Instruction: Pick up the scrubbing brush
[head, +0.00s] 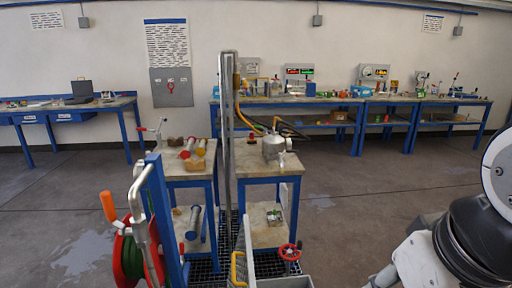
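I cannot clearly make out a scrubbing brush; things on the tables are small at this distance. On the left blue-legged work table (172,178) lie small tan-brown blocks (195,164), one near the front right and one farther back. A red-ended piece (185,154) and a yellow-ended piece (201,149) lie beside them. Any of the tan-brown blocks may be a brush, but I cannot tell. My gripper is not in view; only white and black links of my arm show at the right edge.
A metal vessel (273,147) stands on the right work table (297,163). Upright pipes (229,110) rise between the tables. A hose reel (127,258) and blue post stand in front at left. Long benches line the wall. Open floor lies right of centre.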

